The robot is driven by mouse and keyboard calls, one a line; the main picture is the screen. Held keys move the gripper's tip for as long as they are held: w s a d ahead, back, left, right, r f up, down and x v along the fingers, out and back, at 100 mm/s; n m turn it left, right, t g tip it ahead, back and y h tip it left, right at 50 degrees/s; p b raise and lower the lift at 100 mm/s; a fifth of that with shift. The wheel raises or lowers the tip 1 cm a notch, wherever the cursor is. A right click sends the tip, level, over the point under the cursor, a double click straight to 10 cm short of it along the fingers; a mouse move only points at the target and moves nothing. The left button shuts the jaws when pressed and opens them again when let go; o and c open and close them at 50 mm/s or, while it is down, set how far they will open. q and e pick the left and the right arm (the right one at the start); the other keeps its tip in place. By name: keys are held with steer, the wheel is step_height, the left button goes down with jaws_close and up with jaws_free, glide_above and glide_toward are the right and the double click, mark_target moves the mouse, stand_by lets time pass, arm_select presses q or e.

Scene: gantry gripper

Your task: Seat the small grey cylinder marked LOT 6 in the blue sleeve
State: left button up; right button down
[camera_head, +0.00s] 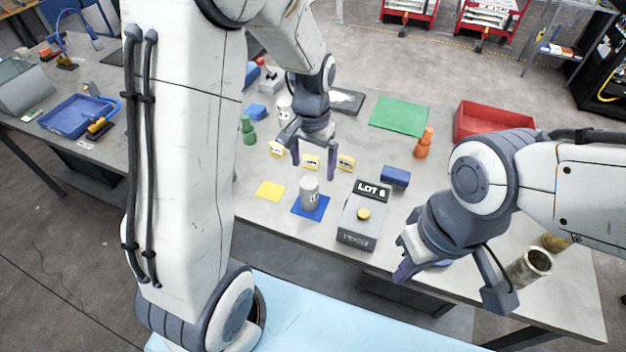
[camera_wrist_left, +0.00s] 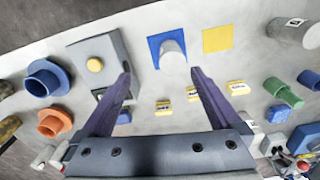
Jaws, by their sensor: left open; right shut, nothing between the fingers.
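A small grey cylinder (camera_head: 309,191) stands upright on a blue mat (camera_head: 323,206); its mark is too small to read. It also shows in the left wrist view (camera_wrist_left: 172,52). My left gripper (camera_head: 314,165) is open and empty, its fingers pointing down behind and above this cylinder. A blue flanged sleeve (camera_wrist_left: 47,78) shows in the left wrist view, beside the grey box; in the head view my right gripper mostly hides that area. My right gripper (camera_head: 405,271) is shut and empty, at the right front of the table.
A grey box (camera_head: 359,227) with a yellow button has a sign reading LOT 6. An orange sleeve (camera_wrist_left: 53,122) and a green one (camera_wrist_left: 283,92) stand apart. Another grey cylinder (camera_wrist_left: 311,37) is at the right in the wrist view. A red bin (camera_head: 490,120) and green mat (camera_head: 399,115) lie behind.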

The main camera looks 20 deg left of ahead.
mark_target(309, 182)
arm_select(q)
steer(key=a+f, duration=0.1)
steer(key=w+a+f, duration=0.1)
steer(key=shift+w+a+n, duration=0.15)
steer(key=shift+a+n, duration=0.15)
step_height(309, 182, down, 4)
steer(key=shift+r+p, duration=0.2)
steer(key=shift+p, duration=0.35)
steer(key=shift+d+f, duration=0.1)
steer(key=shift+f, duration=0.25)
steer(key=shift+w+d+f+p, duration=0.1)
steer(key=shift+f+p, duration=0.25)
steer(key=shift+f, duration=0.1)
steer(key=f, duration=0.1)
steer(key=f+p, duration=0.1)
steer(key=f, duration=0.2)
steer(key=shift+w+d+p, duration=0.2)
steer(key=shift+w+p, duration=0.1)
steer(key=shift+p, duration=0.05)
steer(key=shift+f, duration=0.2)
jaws_close()
